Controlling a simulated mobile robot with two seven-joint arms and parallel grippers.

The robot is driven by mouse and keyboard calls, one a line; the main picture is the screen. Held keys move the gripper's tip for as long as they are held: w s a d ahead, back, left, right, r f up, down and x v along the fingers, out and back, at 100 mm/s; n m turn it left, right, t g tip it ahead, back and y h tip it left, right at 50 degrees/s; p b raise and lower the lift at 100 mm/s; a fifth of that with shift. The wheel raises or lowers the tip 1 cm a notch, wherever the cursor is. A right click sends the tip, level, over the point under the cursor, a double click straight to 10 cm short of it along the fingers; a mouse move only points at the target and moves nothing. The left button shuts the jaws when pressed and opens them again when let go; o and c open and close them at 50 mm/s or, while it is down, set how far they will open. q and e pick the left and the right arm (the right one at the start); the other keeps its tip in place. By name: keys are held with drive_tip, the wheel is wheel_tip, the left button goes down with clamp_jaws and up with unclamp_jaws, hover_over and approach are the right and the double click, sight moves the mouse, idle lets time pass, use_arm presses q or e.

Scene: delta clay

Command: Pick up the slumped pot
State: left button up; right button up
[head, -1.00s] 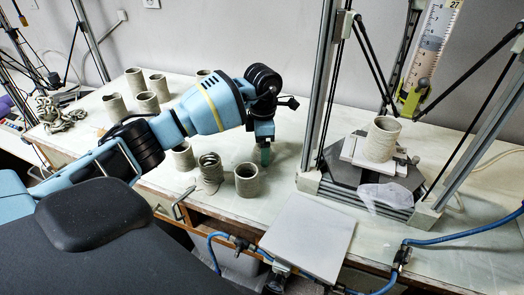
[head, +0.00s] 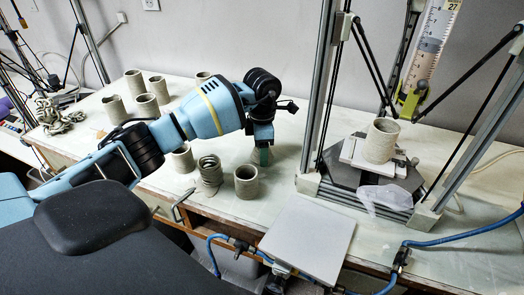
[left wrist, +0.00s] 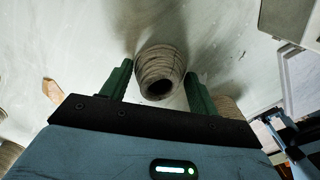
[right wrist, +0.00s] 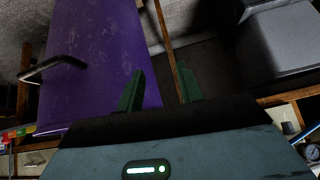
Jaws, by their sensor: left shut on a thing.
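The slumped pot (left wrist: 160,65), grey, ridged and bulging, sits between the two green fingers of my left gripper (left wrist: 160,78) in the left wrist view, its dark mouth facing the camera. The fingers are shut on its sides. In the head view my left gripper (head: 262,156) points down low over the table, and its fingers hide most of what they hold; I cannot tell whether the pot touches the table. My right gripper (right wrist: 160,86) is open and empty in the right wrist view, in front of a purple container (right wrist: 95,65).
A coiled pot (head: 209,174) and a smooth pot (head: 246,181) stand close by my left gripper. More pots (head: 147,105) stand at the back left. A printer frame (head: 308,120) rises on the right, with a pot (head: 381,140) on its bed. A grey plate (head: 308,240) lies in front.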

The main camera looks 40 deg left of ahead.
use_arm(q)
wheel_tip(320, 180, up, 8)
drive_tip(key=shift+r, duration=0.9)
